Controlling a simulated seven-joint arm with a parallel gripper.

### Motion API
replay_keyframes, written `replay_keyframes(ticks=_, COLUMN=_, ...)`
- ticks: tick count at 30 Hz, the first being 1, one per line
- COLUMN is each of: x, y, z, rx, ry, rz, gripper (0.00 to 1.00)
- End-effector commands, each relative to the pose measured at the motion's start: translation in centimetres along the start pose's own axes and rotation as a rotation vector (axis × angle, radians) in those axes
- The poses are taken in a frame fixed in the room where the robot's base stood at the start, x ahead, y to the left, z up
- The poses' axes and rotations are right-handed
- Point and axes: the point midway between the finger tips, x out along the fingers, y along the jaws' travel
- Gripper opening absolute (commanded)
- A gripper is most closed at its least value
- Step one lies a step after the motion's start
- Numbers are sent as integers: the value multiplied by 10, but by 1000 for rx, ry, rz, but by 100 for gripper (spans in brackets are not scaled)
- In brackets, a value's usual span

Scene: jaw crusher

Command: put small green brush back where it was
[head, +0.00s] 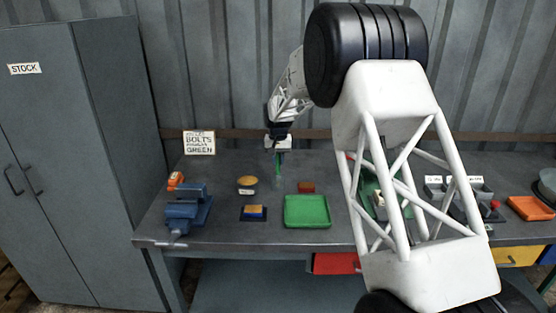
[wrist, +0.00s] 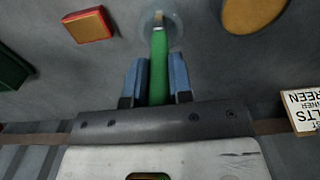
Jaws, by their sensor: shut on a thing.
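The small green brush (head: 279,159) hangs roughly upright below my gripper (head: 278,149), towards the back of the bench. In the wrist view, its green handle (wrist: 158,66) sits between the blue fingers of my gripper (wrist: 156,80), which is shut on it. The pale end of the brush points away from the gripper. It overlaps a faint, clear round thing (wrist: 173,32), perhaps a glass or jar, which shows dimly below the brush in the head view (head: 278,181). I cannot tell whether the brush end is inside it or above it.
On the bench (head: 215,233), a yellow-brown oval thing (head: 247,181) lies left of the brush and a red-brown block (head: 306,187) right. A green tray (head: 307,224) lies in front. A blue vise (head: 187,209) stands left. A sign (head: 199,142) stands at the back left.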

Motion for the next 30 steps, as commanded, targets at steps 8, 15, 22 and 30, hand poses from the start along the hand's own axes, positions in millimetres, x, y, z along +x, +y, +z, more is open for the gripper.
replay_keyframes(ticks=8, x=2, y=0, z=0, rx=0, ry=0, rz=0, gripper=45)
replay_keyframes(ticks=15, x=2, y=0, z=0, rx=0, ry=0, rz=0, gripper=46)
replay_keyframes(ticks=22, x=-3, y=0, z=0, rx=0, ry=0, rz=0, gripper=46)
replay_keyframes(ticks=30, x=-31, y=0, z=0, rx=0, ry=1, rz=0, gripper=46)
